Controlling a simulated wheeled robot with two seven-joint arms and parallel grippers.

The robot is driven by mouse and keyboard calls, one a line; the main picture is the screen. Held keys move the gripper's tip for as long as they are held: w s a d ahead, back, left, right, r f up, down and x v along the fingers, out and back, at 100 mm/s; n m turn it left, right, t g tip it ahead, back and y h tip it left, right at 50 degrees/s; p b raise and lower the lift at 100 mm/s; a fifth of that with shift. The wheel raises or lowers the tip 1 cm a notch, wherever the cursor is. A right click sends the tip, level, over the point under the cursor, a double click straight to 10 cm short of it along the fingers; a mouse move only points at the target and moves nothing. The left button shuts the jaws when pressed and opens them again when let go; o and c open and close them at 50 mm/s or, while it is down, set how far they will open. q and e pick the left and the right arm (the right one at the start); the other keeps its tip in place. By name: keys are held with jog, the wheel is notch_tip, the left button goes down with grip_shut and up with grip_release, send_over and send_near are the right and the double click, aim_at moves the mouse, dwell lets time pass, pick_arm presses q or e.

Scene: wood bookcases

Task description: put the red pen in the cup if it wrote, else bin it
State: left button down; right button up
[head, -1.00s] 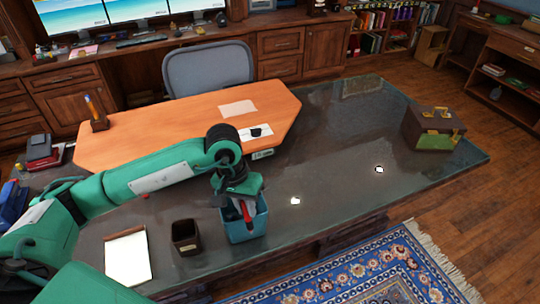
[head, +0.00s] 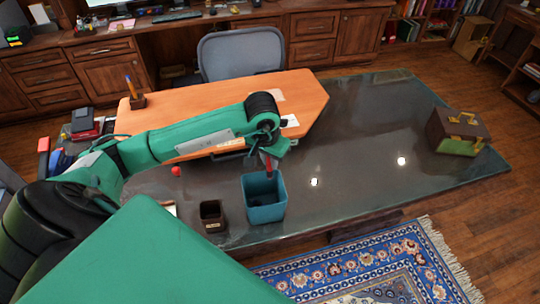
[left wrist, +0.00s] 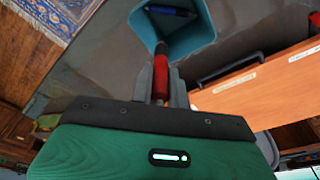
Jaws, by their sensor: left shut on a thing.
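My left gripper (head: 268,163) is shut on the red pen (left wrist: 160,75), which also shows in the head view (head: 268,170). It holds the pen at the back edge of the blue bin (head: 264,214), above the desk. In the left wrist view the pen's tip end points toward the bin (left wrist: 203,30), and a dark blue pen (left wrist: 170,10) lies inside the bin. A small brown square cup (head: 212,222) stands left of the bin and looks empty. The white paper (head: 171,208) is mostly hidden by my arm. My right gripper is not in view.
A small red object (head: 176,171) lies on the glass top left of the bin. A brown and green box (head: 457,133) stands at the far right. The glass between is clear.

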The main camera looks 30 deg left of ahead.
aim_at(270, 177)
pick_arm(q)
notch_tip(270, 177, down, 2)
notch_tip(270, 177, down, 4)
jog(key=b, duration=0.4)
jog(key=shift+f, duration=0.1)
jog(key=shift+f+b, duration=1)
jog(key=shift+b, duration=0.15)
jog(key=c, duration=1.4)
grip_release()
jog(key=shift+o, duration=0.6)
